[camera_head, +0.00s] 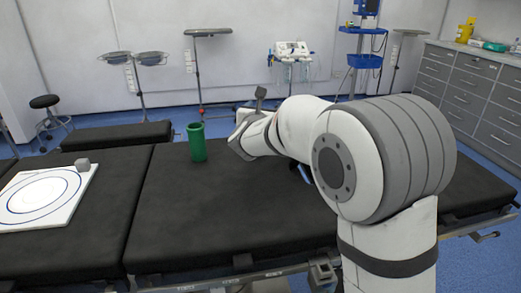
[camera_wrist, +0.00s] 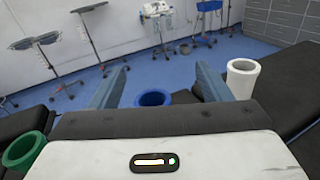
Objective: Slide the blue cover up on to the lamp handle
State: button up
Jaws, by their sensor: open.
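The blue cover (camera_wrist: 153,98) is an open-topped round tube. It shows between my fingers in the wrist view, with its lower part hidden behind the gripper body. My gripper (camera_wrist: 161,69) is open, one finger on each side of the cover in the picture; I cannot tell whether either touches it. In the head view my arm hides most of that area, and a small blue patch below the arm is too small to identify. I cannot make out the lamp handle in either view.
A green tube (camera_head: 196,142) stands left of my gripper, also at the wrist view's lower left (camera_wrist: 25,150). A white tube (camera_wrist: 243,78) stands just right of the right finger.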

notch_tip(320, 180, down, 9)
jog(key=a+n+b, duration=0.2)
jog(key=b, duration=0.1)
jog(key=shift+m+y, duration=0.3)
jog(key=shift+y, duration=0.1)
jog(key=shift+w+d+r, duration=0.1)
jog(key=shift+w+r, duration=0.05)
jog(key=shift+w, duration=1.85)
jog(key=shift+w+d+r, duration=0.1)
jog(key=shift+w+r, duration=0.05)
jog(key=shift+w, duration=1.85)
jog(key=shift+c, duration=0.4)
jog(key=c, duration=1.2)
